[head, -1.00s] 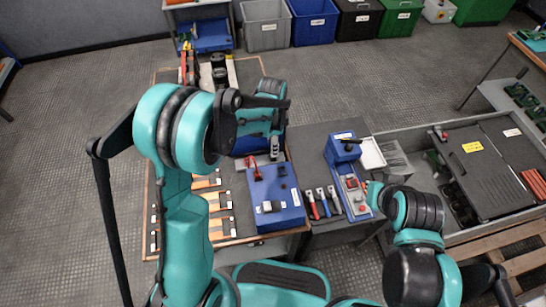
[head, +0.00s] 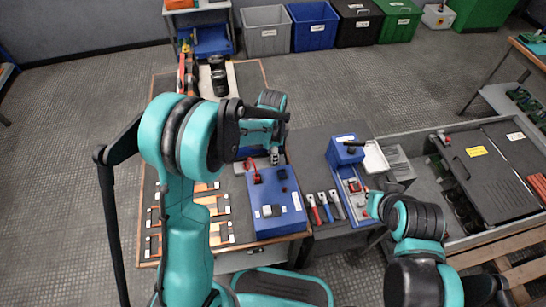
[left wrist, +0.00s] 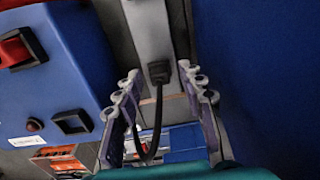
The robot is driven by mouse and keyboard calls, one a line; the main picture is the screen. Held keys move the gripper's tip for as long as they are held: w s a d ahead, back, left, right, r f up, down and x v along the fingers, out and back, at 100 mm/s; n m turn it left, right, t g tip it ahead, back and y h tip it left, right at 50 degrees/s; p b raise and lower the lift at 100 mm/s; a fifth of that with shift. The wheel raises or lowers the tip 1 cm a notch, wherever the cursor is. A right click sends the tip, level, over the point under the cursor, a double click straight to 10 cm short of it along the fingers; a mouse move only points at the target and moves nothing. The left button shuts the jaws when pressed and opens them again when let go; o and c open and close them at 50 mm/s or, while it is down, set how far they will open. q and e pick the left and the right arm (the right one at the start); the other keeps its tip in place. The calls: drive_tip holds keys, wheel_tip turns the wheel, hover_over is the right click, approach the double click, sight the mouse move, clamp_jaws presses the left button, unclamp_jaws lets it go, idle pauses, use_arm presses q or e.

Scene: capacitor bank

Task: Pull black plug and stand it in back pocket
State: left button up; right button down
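The black plug (left wrist: 158,72) sits at the end of a grey metal strip (left wrist: 148,35) in the left wrist view. A black cable curves down from it. My left gripper (left wrist: 165,85) is open, with one finger on each side of the plug and cable; I see no contact. In the head view my left gripper (head: 273,157) is low behind the blue box (head: 275,222), and the plug there is hidden or too small to tell. My right gripper (head: 374,194) is small beside the blue tray (head: 352,192); its fingers are unclear. I cannot make out the back pocket.
The blue box carries a red switch (left wrist: 18,50) and a black socket (left wrist: 72,122) left of my left gripper. A blue wall (left wrist: 265,70) stands close on the right. Several hand tools (head: 326,207) lie between box and tray. Black cylinders (head: 219,82) stand behind.

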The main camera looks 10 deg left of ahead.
idle(0.7)
use_arm(q)
clamp_jaws()
drive_tip(key=shift+r+p, duration=2.05)
drive_tip(key=shift+r, duration=1)
